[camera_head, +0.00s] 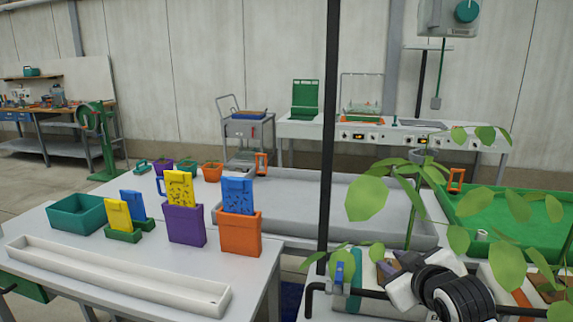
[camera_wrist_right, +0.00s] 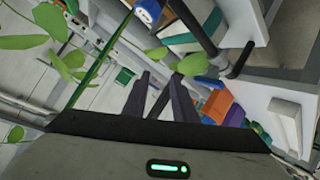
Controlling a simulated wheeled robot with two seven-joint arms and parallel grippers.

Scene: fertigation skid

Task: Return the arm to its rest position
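My right arm (camera_head: 455,295) shows at the lower right of the head view, a white and black wrist among green leaves. My right gripper (camera_head: 390,265) is at its left end, partly hidden by the plant and hard to make out. In the right wrist view, the two dark fingers of my right gripper (camera_wrist_right: 158,88) stand apart, and I see nothing held between them. My left arm and gripper are not in view.
A leafy plant (camera_head: 366,199) and a black upright post (camera_head: 328,150) stand close to my right arm. A black pipe (camera_head: 345,290) runs beneath. The left table holds a white trough (camera_head: 110,275), a purple bin (camera_head: 187,226) and an orange bin (camera_head: 240,238).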

